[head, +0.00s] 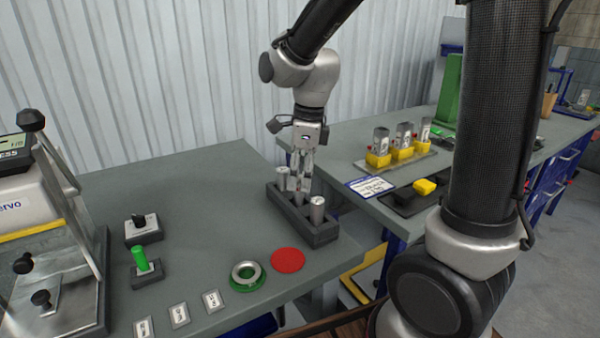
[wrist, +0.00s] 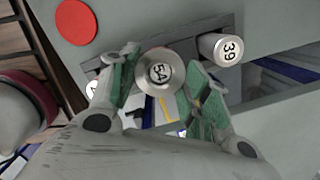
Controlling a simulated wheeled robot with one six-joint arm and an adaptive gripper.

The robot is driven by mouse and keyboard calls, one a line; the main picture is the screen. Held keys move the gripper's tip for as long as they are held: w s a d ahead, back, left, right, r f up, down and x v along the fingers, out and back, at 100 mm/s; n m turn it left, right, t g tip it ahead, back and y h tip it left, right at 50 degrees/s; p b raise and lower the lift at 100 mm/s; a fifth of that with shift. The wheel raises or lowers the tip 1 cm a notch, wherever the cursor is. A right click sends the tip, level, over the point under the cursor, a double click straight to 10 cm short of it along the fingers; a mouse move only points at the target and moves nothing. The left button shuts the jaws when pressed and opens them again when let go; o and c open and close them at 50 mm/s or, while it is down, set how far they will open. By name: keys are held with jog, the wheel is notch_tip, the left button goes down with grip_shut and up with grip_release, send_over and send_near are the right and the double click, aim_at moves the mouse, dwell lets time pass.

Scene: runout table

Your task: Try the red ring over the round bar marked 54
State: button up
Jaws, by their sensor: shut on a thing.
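The round bar marked 54 (wrist: 160,73) is between the green-padded fingers of my gripper (wrist: 155,88), its numbered end facing the wrist camera. In the head view my gripper (head: 300,178) points down over the middle of a dark block (head: 318,236), shut on this bar. I cannot tell whether the bar is seated in the block or slightly raised. A flat red disc (head: 288,260) lies on the table in front of the block; it also shows in the wrist view (wrist: 76,22). I see no hole in it. A silver-topped green ring (head: 248,275) lies left of it.
Several label cards (head: 179,315), a green-handled fixture (head: 143,266) and a scale-like machine (head: 30,205) are left. The table centre is clear.

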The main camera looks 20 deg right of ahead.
jog(key=o, duration=1.2)
notch_tip(320, 180, up, 12)
jog(key=d, duration=0.1)
jog(key=s+d+f+n+t, duration=0.1)
jog(key=s+d+n+t, duration=0.1)
jog(key=s+d+n, duration=0.5)
jog(key=s+d+f+n+t+h, duration=0.1)
jog(key=s+d+n, duration=0.5)
jog(key=s+n, duration=0.4)
jog(key=shift+d+n+t, duration=0.35)
jog(key=shift+n+t, duration=0.05)
jog(key=shift+n, duration=2.4)
jog(key=shift+f, duration=0.1)
